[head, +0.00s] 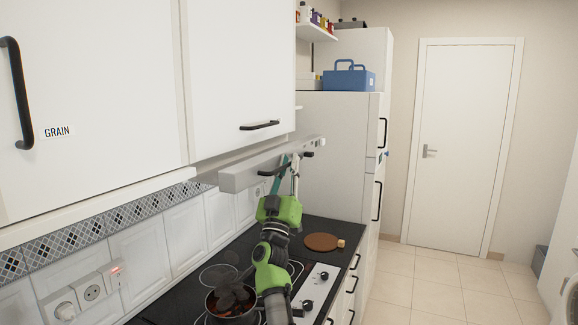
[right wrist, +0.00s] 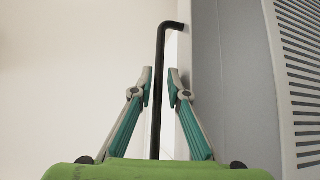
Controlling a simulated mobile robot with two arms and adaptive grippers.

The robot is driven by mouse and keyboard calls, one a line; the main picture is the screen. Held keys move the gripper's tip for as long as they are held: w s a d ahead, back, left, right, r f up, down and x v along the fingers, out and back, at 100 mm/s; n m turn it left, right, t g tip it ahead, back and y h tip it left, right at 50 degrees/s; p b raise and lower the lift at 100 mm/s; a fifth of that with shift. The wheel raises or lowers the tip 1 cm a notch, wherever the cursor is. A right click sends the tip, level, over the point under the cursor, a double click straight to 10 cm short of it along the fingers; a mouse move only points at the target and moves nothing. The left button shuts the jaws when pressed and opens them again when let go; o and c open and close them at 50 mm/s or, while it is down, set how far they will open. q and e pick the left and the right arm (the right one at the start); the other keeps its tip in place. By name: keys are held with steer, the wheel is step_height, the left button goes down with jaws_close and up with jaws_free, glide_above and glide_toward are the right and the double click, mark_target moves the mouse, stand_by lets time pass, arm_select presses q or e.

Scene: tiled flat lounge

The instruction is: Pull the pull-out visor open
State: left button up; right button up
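The pull-out visor (head: 236,178) is a pale grey strip under the white wall cabinets, above the hob. A black bar handle (head: 308,155) runs along its front. My right gripper (head: 286,172), green with teal fingers, is raised to the visor's front. In the right wrist view the black handle (right wrist: 160,50) runs between the two fingertips of the right gripper (right wrist: 161,82). The fingers stand apart on either side of the bar, with small gaps. The visor's grey body and a slotted grille (right wrist: 300,80) are to the right there. My left gripper is not in view.
Below my right arm is a black hob (head: 165,308) with a dark pot (head: 222,312). A round brown board (head: 320,241) lies farther along the counter. A tall white cabinet (head: 335,140) stands beyond. The tiled floor (head: 430,285) to the right is clear.

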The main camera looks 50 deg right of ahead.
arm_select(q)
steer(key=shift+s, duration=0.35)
arm_select(e)
steer(key=v, duration=1.2)
